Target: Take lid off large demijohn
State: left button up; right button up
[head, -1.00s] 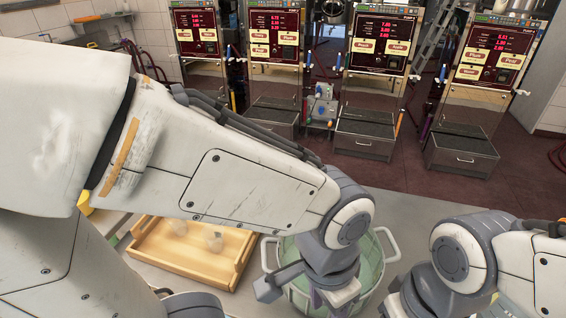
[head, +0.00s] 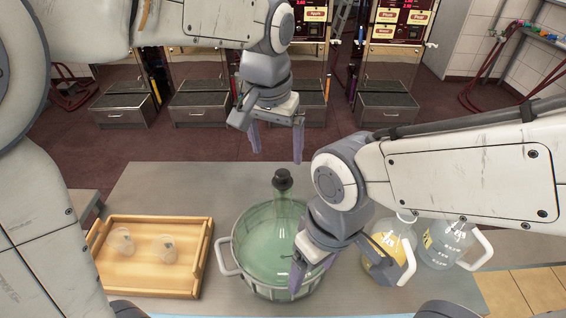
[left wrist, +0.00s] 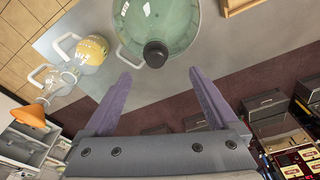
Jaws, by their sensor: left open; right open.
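The large demijohn (head: 262,252) is green glass and stands upright in a basket with two white handles (head: 227,262) on the grey table. Its black lid (head: 283,179) sits on the neck. In the left wrist view the lid (left wrist: 155,54) is ahead of the fingertips, between their lines, and the demijohn (left wrist: 150,20) is beyond. My left gripper (head: 276,158) is open and empty, pointing down above and behind the lid, not touching it. My right gripper (head: 296,276) is low over the right side of the basket, in front of the demijohn; its fingers are partly hidden.
A wooden tray (head: 205,262) with two small glass items (head: 168,249) is left of the basket. Two handled jugs, one with yellowish contents (head: 384,258) and one clear (head: 440,248), stand at right, partly behind my right arm. Pump cabinets (head: 200,108) line the back.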

aim_at(282, 173)
pick_arm(q)
notch_tip(282, 173, down, 3)
jog(key=shift+w+d, duration=0.15)
jog(key=f+p, duration=0.1)
jog(key=f, duration=0.1)
jog(key=f+p, duration=0.1)
jog(key=f, duration=0.1)
jog(key=shift+w+d, duration=0.2)
jog(key=shift+d, duration=0.2)
jog(key=shift+w+f, duration=0.1)
jog(key=shift+f, duration=0.5)
jog(key=c, duration=1.4)
